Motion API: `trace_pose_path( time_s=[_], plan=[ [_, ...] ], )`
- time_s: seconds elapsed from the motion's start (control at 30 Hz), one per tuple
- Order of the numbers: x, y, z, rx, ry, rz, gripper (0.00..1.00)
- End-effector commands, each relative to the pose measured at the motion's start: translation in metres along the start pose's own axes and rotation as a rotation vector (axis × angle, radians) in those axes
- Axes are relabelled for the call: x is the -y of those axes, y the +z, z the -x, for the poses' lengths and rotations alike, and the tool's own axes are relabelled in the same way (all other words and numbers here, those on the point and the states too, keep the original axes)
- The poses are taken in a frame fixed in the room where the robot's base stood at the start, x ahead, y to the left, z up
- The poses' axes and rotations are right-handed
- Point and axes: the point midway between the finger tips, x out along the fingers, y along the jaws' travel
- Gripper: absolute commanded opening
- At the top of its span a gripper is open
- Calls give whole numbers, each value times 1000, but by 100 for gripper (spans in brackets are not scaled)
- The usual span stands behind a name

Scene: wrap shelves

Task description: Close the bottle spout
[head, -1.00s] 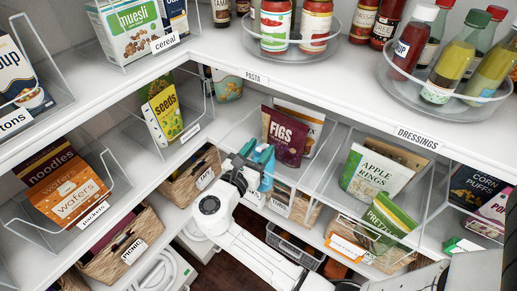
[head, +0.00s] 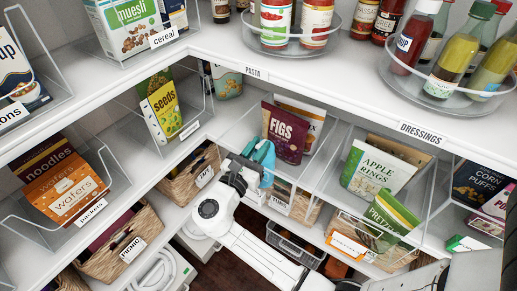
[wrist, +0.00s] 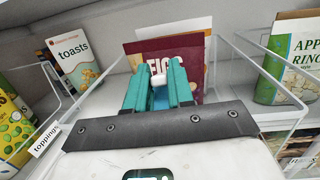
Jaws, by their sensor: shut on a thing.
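My gripper (head: 261,160) has teal fingers and is in front of the purple figs bag, at the middle lower shelf. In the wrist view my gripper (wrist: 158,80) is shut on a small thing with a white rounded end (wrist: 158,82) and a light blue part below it. This may be the bottle with its spout, but the fingers hide most of it. I cannot tell whether the spout is open or closed.
The figs bag (head: 285,133) stands behind my gripper in a clear bin. Clear bin walls rise on both sides. The seeds bag (head: 159,106) is at left, the apple rings bag (head: 376,171) at right. The upper shelf (head: 300,72) overhangs.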

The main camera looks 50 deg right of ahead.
Motion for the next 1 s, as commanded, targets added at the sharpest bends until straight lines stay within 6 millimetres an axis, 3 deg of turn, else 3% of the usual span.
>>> trace_pose_path(
  time_s=[0.37, 0.4, 0.6, 0.87, 1.0],
  plan=[
    [0, -3, 1, 31, 2, 2, 0],
    [0, -3, 1, 31, 2, 2, 26],
    [0, -3, 1, 32, 2, 1, 45],
    [0, -3, 3, 32, 2, 0, 45],
    [-1, -4, 15, 32, 4, 0, 45]
  ],
)
